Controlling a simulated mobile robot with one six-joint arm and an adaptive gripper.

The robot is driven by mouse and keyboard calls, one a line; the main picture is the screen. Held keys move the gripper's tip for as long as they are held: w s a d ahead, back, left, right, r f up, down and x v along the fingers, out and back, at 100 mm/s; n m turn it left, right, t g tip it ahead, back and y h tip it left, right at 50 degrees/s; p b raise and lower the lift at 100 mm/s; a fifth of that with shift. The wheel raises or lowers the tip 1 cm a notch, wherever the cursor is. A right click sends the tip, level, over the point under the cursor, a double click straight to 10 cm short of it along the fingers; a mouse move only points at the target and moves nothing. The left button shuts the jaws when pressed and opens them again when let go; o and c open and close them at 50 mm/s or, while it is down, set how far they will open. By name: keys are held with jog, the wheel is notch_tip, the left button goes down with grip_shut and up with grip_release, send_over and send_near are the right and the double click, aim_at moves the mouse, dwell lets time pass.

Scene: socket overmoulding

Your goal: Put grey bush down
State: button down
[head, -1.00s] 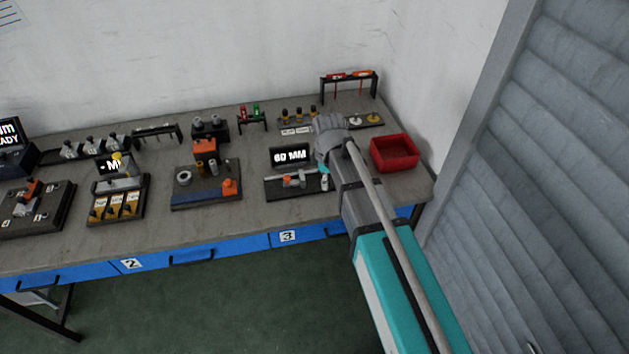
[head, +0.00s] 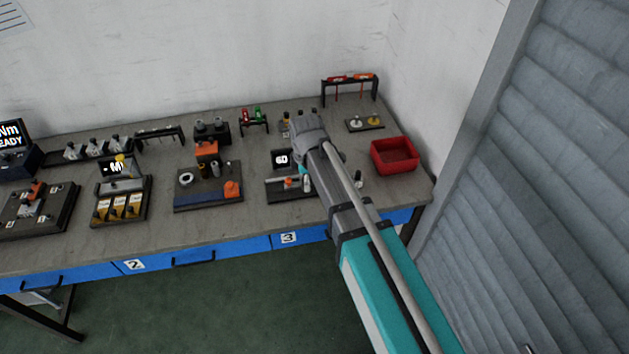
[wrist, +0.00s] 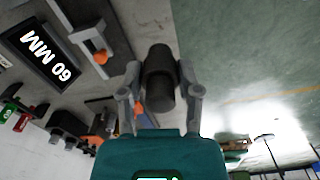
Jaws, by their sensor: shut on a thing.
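The grey bush (wrist: 160,80) is a dark grey cylinder with a wider collar, seen in the wrist view between the two fingers of my gripper (wrist: 160,92). The fingers are shut on it from both sides, and it is held above the bench. In the head view, my wrist and arm cover most of the gripper; only a bit of teal shows beside the 60 MM display. I cannot make out the bush in the head view. The measuring fixture (head: 283,193) with the display (head: 281,159) stands below and beside my gripper, partly hidden by the arm.
A red bin (head: 394,155) stands at the bench's right end. A small tray (head: 365,124) with a white and a yellow piece lies behind it. To the left is a board (head: 208,200) with a blue strip and orange block. Bare bench (head: 255,215) shows between board and fixture.

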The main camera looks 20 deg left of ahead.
jog(key=w+f+b, duration=0.2)
jog(key=w, duration=0.2)
jog(key=w+a+f+b, duration=0.1)
jog(key=w+f+b, duration=0.2)
jog(key=w, duration=0.1)
jog(key=w+a+f+b, duration=0.1)
jog(key=w+f+b, duration=0.2)
jog(key=w, duration=0.1)
jog(key=shift+f, duration=0.15)
jog(key=shift+w+a+f+b, duration=0.1)
jog(key=shift+w+f+b, duration=0.25)
jog(key=shift+w+b, duration=0.05)
jog(key=shift+w+a+f+b, duration=0.1)
jog(key=shift+w+f+b, duration=0.25)
jog(key=shift+f+b, duration=1.65)
jog(key=shift+f, duration=0.1)
jog(key=shift+c, duration=1.5)
grip_release()
